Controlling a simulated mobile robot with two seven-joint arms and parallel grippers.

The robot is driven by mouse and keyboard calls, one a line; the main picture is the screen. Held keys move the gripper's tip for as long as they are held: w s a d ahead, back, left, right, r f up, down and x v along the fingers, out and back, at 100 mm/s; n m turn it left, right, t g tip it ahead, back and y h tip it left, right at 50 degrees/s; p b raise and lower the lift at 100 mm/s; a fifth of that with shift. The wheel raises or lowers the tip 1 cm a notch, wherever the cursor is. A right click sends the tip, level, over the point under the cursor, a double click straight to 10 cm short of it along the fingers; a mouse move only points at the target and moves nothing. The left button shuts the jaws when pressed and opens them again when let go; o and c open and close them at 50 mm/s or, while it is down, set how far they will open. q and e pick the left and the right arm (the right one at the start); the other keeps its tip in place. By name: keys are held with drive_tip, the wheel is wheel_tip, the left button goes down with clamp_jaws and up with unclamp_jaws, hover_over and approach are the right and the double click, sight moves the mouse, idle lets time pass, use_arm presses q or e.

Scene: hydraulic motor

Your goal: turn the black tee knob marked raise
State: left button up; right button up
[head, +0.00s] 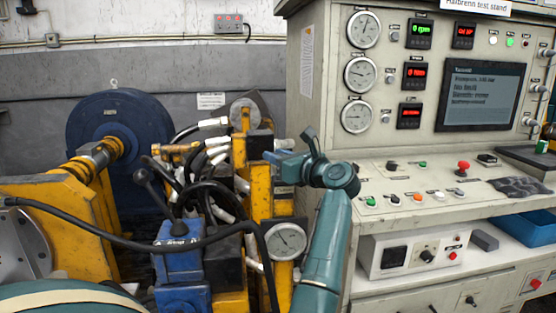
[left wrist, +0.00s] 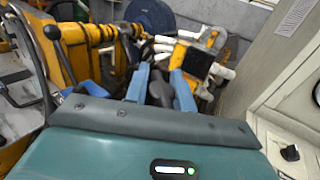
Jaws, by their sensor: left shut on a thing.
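My left gripper (head: 280,157) reaches in to the yellow hydraulic block (head: 259,180) near the middle of the head view. Its blue-grey fingers point left and touch or nearly touch the block's upper right part. In the left wrist view, the gripper (left wrist: 160,85) has its two fingers on either side of a dark thing (left wrist: 160,90), and it is shut on it. This looks like the black tee knob, but its marking cannot be read. In the head view the fingers and wrist hide the knob. My right gripper is not in view.
Black hoses (head: 205,190) with white fittings crowd the block's left side. A blue valve (head: 179,262) with a black-ball lever stands in front. A pressure gauge (head: 286,240) sits below my gripper. The control console (head: 430,165) stands close on the right.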

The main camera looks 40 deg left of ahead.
use_arm(q)
drive_tip(key=o, duration=1)
drive_tip(key=shift+o, duration=0.2)
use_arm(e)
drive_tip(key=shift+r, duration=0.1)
use_arm(q)
drive_tip(key=shift+d, duration=0.15)
drive_tip(key=shift+d+f, duration=0.1)
drive_tip(key=shift+d, duration=0.25)
drive_tip(key=s+d+b, duration=0.1)
drive_tip(key=d+b, duration=0.1)
drive_tip(key=d, duration=1)
drive_tip(key=shift+s, duration=0.4)
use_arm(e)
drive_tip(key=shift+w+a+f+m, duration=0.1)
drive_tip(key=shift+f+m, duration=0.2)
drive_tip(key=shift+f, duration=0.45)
